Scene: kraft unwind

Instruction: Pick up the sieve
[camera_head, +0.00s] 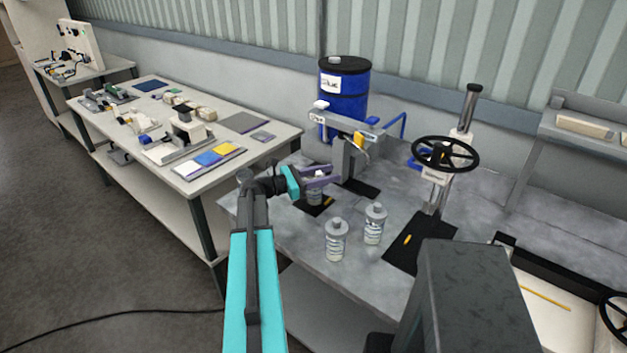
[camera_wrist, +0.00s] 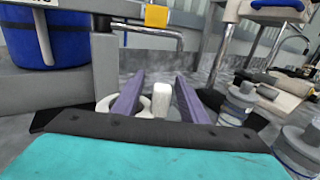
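My gripper (camera_head: 330,174) reaches over the grey bench in front of the blue drum. In the wrist view its two purple fingers (camera_wrist: 159,79) are spread apart. A pale upright knob (camera_wrist: 161,100) with rounded white parts beside it shows between them, with a gap on each side. In the head view a small grey-white canister (camera_head: 315,196) stands by the fingers, partly hidden by them. I cannot tell for sure which thing is the sieve; no mesh is plain in either view.
A stand with a yellow part (camera_head: 359,140) rises behind my gripper, near the blue drum (camera_head: 345,92). A handwheel post (camera_head: 445,152) is farther right. A white table (camera_head: 238,138) lies left.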

